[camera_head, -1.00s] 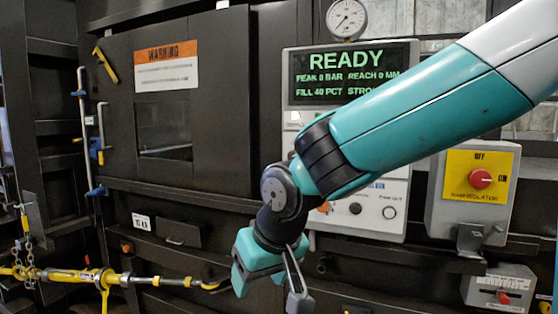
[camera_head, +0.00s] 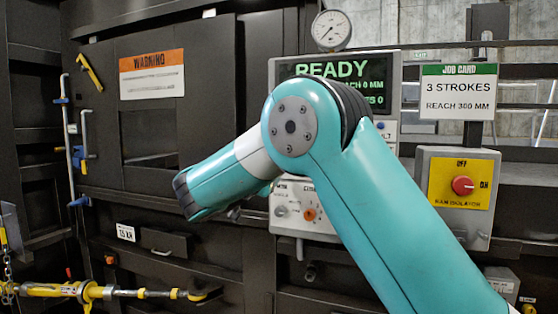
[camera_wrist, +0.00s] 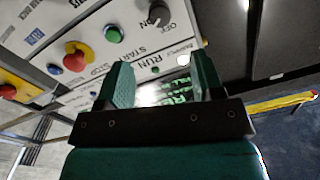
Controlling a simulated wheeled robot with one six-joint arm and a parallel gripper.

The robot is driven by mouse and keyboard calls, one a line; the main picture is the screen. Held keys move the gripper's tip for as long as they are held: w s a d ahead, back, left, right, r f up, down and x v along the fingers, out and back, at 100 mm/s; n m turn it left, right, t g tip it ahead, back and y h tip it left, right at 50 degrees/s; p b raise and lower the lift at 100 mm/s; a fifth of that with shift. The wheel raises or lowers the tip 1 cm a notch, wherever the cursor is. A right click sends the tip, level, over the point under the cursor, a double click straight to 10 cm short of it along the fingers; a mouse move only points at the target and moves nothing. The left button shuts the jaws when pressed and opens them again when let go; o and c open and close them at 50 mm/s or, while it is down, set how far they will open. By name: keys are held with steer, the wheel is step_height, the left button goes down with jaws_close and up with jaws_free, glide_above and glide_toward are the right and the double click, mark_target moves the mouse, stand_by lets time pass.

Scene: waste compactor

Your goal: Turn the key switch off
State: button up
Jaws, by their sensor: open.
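The control panel (camera_head: 292,230) stands behind my arm in the head view, which covers much of its face. In the wrist view, the panel appears steeply turned. The lit green display shows between the fingers. In the head view my gripper is hidden behind my arm.
Near the switch are a green button (camera_wrist: 113,34), a red mushroom button (camera_wrist: 77,57) and a blue button (camera_wrist: 54,69). The red isolator knob (camera_head: 463,186) is at the right, under a job card (camera_head: 458,92). A yellow turnbuckle bar (camera_head: 95,292) runs low at the left.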

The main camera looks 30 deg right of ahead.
steer(key=shift+p+x, duration=2.7)
steer(key=shift+x, duration=3.25)
steer(key=shift+f, duration=0.1)
steer(key=c, duration=0.9)
